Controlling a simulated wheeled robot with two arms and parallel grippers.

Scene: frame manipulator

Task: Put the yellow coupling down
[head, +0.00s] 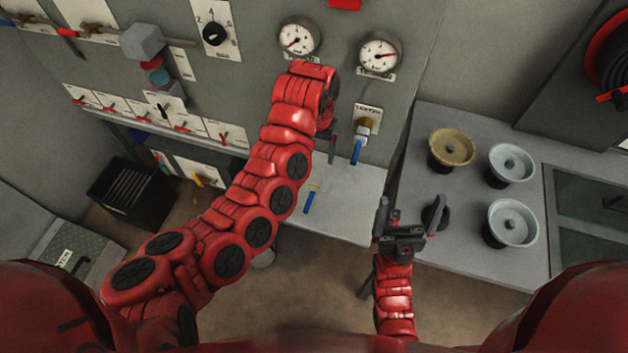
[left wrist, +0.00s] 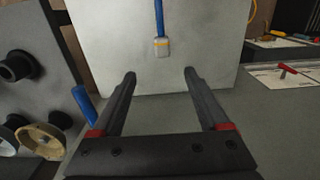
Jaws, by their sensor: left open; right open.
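A small pale piece with a yellow band and a blue shaft (head: 309,199), which looks like the yellow coupling, lies on the grey shelf (head: 345,205) below the panel. It also shows in the left wrist view (left wrist: 161,46), just beyond and between my fingertips, touching neither. My left gripper (head: 332,148) is above the shelf near the panel, partly hidden by its own arm. The left wrist view shows its fingers (left wrist: 159,73) apart with nothing between them. My right gripper (head: 411,214) is open and empty by the left edge of the right-hand bench.
A brass valve (head: 363,128) with a blue lever (head: 357,152) sticks out of the panel beside my left gripper. Two gauges (head: 298,38) (head: 380,53) are above. A yellowish handwheel (head: 451,148) and two pale ones (head: 511,163) (head: 513,223) stand on the right-hand bench (head: 450,250).

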